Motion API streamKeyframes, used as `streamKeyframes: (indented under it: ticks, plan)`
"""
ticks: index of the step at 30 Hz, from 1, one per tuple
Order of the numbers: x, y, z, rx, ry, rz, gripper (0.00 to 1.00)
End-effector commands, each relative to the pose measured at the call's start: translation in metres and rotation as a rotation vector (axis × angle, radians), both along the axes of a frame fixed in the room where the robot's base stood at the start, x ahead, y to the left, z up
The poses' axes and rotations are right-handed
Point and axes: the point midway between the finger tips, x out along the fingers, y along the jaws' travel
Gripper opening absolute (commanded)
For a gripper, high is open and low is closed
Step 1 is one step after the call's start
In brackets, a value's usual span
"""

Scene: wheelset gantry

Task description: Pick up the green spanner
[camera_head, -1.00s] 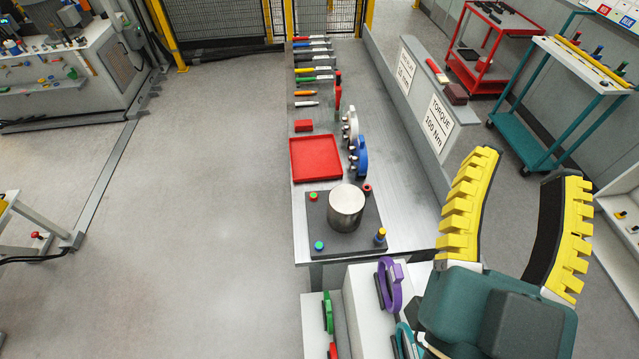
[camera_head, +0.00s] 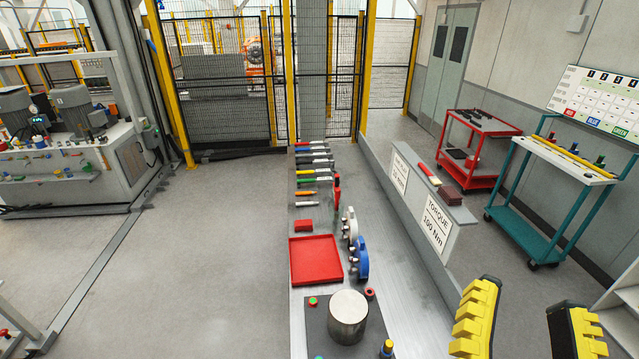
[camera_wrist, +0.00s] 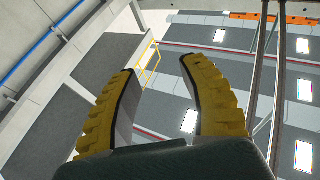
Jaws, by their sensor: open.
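A row of slim tools with coloured handles lies across the far end of the long metal bench (camera_head: 385,300) in the head view. One with a green handle (camera_head: 308,181) lies between a yellow one (camera_head: 306,171) and an orange one (camera_head: 305,192). It is small there, and I cannot tell its exact shape. My gripper (camera_head: 522,295) is at the lower right, open and empty, well apart from these tools. In the wrist view my gripper (camera_wrist: 157,65) has its yellow ribbed fingers spread, with only walls, ceiling and lights beyond.
A red tray (camera_head: 316,262), a red block (camera_head: 304,226), and white (camera_head: 349,226) and blue (camera_head: 360,258) tools stand nearer on the bench. A metal cylinder (camera_head: 348,316) sits on a dark plate. A low wall (camera_head: 430,215) runs along the bench's right side.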

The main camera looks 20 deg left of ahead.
Motion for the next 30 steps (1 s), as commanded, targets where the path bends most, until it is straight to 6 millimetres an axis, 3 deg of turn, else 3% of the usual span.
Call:
streamKeyframes:
  ticks: [14, 17, 30]
  plan:
    - [0.0, 0.0, 0.0, 0.0, 0.0, 0.0, 0.44]
    - [0.0, 0.0, 0.0, 0.0, 0.0, 0.0, 0.6]
    - [-0.0001, -0.0001, 0.0, 0.0, 0.0, 0.0, 0.61]
